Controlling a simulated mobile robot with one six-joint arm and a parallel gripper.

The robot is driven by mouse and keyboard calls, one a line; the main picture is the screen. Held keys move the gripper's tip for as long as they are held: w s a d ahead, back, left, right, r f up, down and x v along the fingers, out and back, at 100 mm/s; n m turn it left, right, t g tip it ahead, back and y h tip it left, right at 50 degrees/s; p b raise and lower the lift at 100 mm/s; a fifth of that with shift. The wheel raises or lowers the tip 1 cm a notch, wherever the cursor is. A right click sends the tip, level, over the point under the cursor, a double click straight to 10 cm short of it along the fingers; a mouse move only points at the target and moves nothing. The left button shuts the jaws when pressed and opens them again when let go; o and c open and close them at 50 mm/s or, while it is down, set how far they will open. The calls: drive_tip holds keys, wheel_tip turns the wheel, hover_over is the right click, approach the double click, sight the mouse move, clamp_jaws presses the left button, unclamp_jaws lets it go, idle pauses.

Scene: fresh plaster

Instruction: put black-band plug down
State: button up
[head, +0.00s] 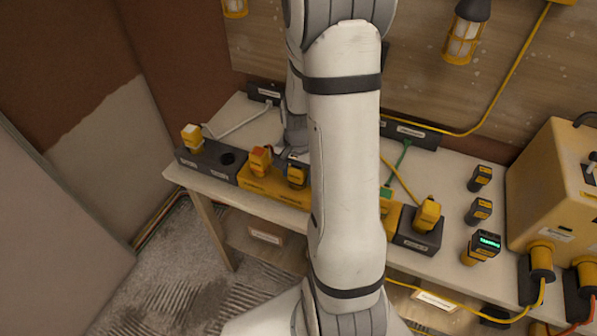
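A yellow plug with a dark band (297,174), which looks like the black-band plug, is upright at the yellow socket block (258,181), just left of my arm. I cannot tell whether it is seated or held just above. My wrist comes down right behind it, and a small part of my gripper (290,154) shows there. My arm hides most of the gripper, so its fingers and any hold on the plug cannot be made out. An orange-topped plug (260,160) stands in the same block, to the left.
A dark block (206,163) at left holds a white-topped plug (192,136) and has an open round socket. Right of my arm are a yellow plug (428,214) on a dark block, small black-and-yellow devices (480,178), a lit meter (486,245) and a yellow box (552,190). Cables cross the bench.

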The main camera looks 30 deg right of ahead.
drive_tip(key=shift+o, duration=0.3)
drive_tip(key=shift+r, duration=0.4)
wheel_tip(320, 180, up, 10)
drive_tip(key=shift+r+b, duration=0.25)
drive_tip(key=shift+b, duration=0.1)
drive_tip(key=shift+a+r, duration=0.15)
drive_tip(key=shift+r, duration=0.5)
drive_tip(key=s+a+r+n+t, duration=0.3)
drive_tip(key=s+a+r+n, duration=0.6)
drive_tip(key=s+a, duration=0.3)
drive_tip(key=shift+s+n, duration=0.45)
drive_tip(key=shift+n, duration=0.35)
drive_tip(key=shift+c, duration=0.4)
